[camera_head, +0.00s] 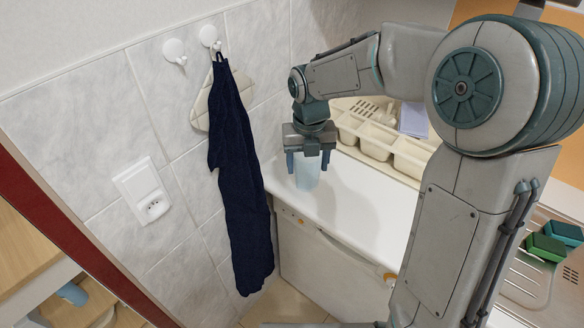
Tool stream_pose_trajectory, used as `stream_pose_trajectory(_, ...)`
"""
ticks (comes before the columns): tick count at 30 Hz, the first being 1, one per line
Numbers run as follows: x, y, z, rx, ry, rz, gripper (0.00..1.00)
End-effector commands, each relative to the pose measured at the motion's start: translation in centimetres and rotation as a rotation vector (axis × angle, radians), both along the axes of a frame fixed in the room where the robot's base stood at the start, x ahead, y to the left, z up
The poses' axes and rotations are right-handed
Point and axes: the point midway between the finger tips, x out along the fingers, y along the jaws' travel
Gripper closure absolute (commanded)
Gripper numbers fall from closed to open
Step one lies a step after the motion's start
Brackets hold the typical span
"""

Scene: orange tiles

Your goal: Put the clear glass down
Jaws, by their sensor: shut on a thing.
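The clear glass (307,175) looks pale blue and see-through, and stands about upright below my gripper. My gripper (308,162) points down at the left end of a white counter top (345,205). Its fingers are shut on the upper part of the glass. The glass is over the counter top near its left edge. I cannot tell whether its base touches the surface.
A cream tray with compartments (408,160) lies along the back of the counter. A dark blue towel (238,180) hangs from a wall hook (209,36) at the left. Green sponges (555,238) lie at the right. The white counter around the glass is clear.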

Motion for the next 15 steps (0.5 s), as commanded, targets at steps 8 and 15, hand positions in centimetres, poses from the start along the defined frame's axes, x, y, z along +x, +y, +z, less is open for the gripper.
stream_pose_trajectory(8,4.1,2.3,-2.7,0.002,0.002,0.001,0.66)
stream_pose_trajectory(15,6.8,3.6,-4.5,0.0,-0.001,0.0,0.66)
